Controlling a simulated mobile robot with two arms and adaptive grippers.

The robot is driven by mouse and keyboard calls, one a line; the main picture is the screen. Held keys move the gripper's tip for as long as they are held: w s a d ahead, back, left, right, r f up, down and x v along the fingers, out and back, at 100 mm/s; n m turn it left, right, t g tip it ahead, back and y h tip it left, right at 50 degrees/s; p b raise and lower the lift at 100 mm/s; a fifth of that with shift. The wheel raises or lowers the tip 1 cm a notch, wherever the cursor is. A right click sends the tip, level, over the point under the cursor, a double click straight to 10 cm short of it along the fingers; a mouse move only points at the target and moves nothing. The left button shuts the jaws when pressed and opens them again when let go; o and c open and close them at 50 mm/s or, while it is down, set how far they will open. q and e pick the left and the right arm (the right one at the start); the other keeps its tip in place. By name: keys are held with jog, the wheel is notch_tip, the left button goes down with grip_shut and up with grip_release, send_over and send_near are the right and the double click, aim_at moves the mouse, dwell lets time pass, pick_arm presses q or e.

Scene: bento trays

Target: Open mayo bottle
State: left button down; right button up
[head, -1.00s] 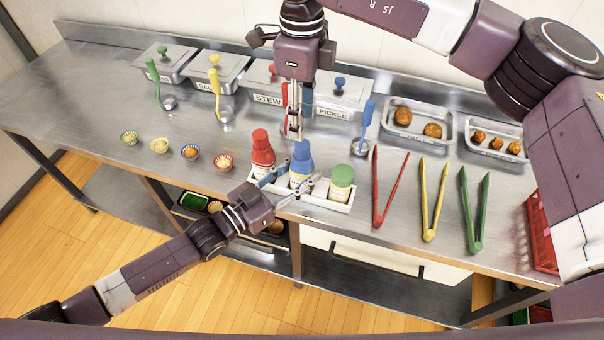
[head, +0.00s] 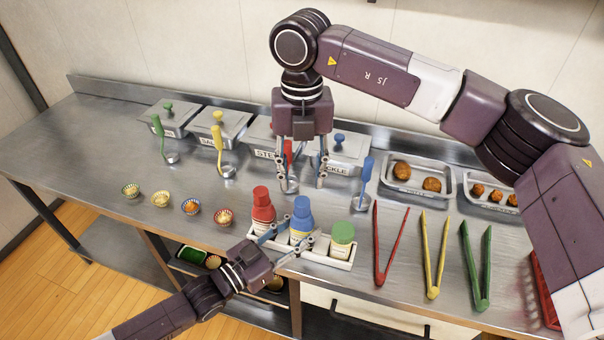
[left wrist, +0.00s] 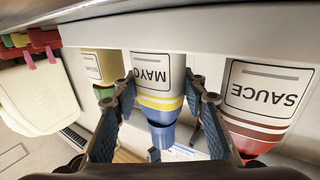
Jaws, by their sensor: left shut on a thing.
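The mayo bottle (head: 300,233) has a white body and a blue top (head: 302,208). It stands upright in a white caddy (head: 336,262) between a red-topped bottle (head: 262,208) and a green-topped bottle (head: 342,241). My left gripper (head: 287,237) is shut on the mayo bottle from the front. In the left wrist view the MAYO label (left wrist: 152,72) appears upside down between its fingers, with the blue part below. My right gripper (head: 303,184) is open and empty above and behind the bottle, pointing down. Whether the blue top is loosened cannot be told.
Lidded containers with ladles stand behind, including the PICKLE one (head: 343,152). Red tongs (head: 388,248), yellow tongs (head: 434,252) and green tongs (head: 476,265) lie to the right. Small bowls (head: 191,206) stand to the left, with bare counter around them.

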aim_at(302, 201)
jog(key=m, duration=0.3)
jog(key=shift+m, duration=0.4)
jog(key=m, duration=0.4)
jog(key=shift+f+m, duration=0.1)
jog(key=shift+m, duration=0.3)
jog(key=shift+f, duration=3.9)
jog(key=shift+c, duration=0.6)
